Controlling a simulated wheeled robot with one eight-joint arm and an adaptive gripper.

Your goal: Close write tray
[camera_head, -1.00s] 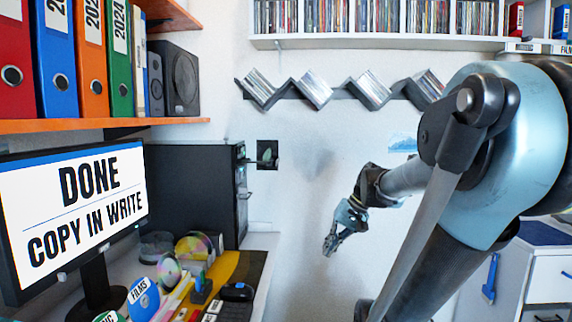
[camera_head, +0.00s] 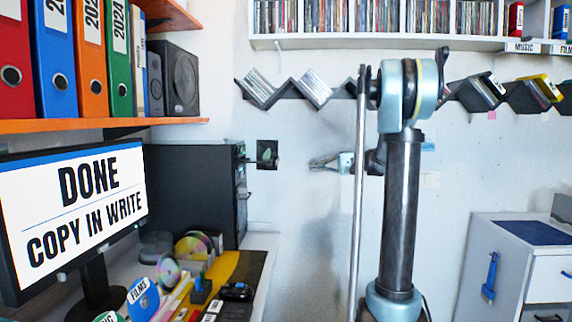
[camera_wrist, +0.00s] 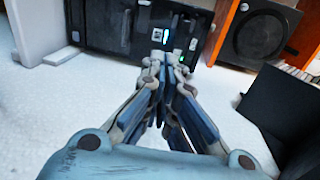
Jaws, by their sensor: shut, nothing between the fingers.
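The black computer tower (camera_head: 195,195) stands on the desk behind the monitor, its narrow front facing right. A small dark tray-like part (camera_head: 252,161) sticks out from the upper part of that front, close to a black square on the wall; which drive it belongs to cannot be told. My gripper (camera_head: 314,164) is shut and empty, pointing left at about that height, with a gap to the tower. In the wrist view my gripper (camera_wrist: 166,64) points at the tower's dark front (camera_wrist: 115,22), which shows small lights. The fingertips hide part of that front.
The monitor (camera_head: 75,215) reads "DONE COPY IN WRITE". Discs (camera_head: 195,247) and a keyboard lie on the desk. Zigzag disc racks (camera_head: 315,90) hang on the wall above. A white cabinet (camera_head: 500,262) stands at right. The space between gripper and tower looks clear.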

